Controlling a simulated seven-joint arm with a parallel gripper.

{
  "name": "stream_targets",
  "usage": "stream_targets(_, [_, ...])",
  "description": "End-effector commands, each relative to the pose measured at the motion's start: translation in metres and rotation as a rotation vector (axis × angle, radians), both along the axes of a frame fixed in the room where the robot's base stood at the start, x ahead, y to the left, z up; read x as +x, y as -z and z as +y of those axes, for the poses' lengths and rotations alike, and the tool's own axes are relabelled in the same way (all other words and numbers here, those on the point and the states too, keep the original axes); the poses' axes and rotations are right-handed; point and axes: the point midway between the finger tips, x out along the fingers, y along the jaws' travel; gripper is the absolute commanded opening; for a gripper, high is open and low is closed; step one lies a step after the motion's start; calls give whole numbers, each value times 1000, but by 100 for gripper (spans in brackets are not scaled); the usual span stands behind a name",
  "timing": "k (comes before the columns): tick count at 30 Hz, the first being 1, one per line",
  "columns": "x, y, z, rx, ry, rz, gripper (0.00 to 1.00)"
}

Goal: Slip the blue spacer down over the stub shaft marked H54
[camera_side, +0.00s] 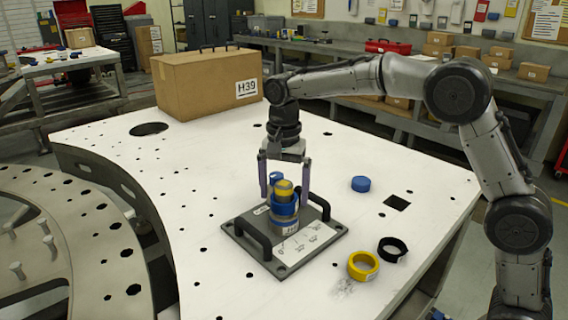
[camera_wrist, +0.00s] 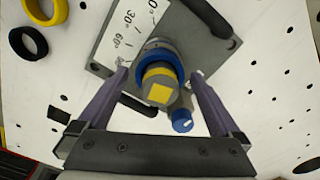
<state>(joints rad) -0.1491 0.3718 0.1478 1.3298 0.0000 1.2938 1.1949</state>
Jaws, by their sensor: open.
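A blue ring (camera_side: 284,209), which looks like the blue spacer, sits around a yellow-topped stub shaft (camera_side: 285,187) on a grey turret plate (camera_side: 241,233). In the wrist view the blue ring (camera_wrist: 160,54) encircles the shaft's yellow top (camera_wrist: 159,93). A pale label shows low on the shaft, but I cannot read H54 on it. How far down the ring sits is hard to tell. My gripper (camera_side: 284,197) is open, pointing down, with one finger on each side of the shaft and ring. In the wrist view the fingertips (camera_wrist: 160,74) stand apart from the ring.
A smaller blue-topped post (camera_wrist: 182,121) stands close to the shaft. Dark handles (camera_side: 252,239) rise from the plate. A yellow ring (camera_side: 363,265), a black ring (camera_side: 392,249) and a blue round piece (camera_side: 360,183) lie to the right. A carton marked H39 (camera_side: 200,85) stands behind.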

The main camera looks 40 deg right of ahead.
Motion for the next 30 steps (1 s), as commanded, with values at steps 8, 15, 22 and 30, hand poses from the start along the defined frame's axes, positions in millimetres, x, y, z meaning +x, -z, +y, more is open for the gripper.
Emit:
stream_targets(8, [1, -58, 0, 1, 0, -6, 100])
stream_targets(15, [1, -105, 0, 1, 0, -5, 100])
stream_targets(22, [0, -125, 0, 1, 0, -3, 100])
stream_targets(30, [0, -127, 0, 0, 0, -1, 100])
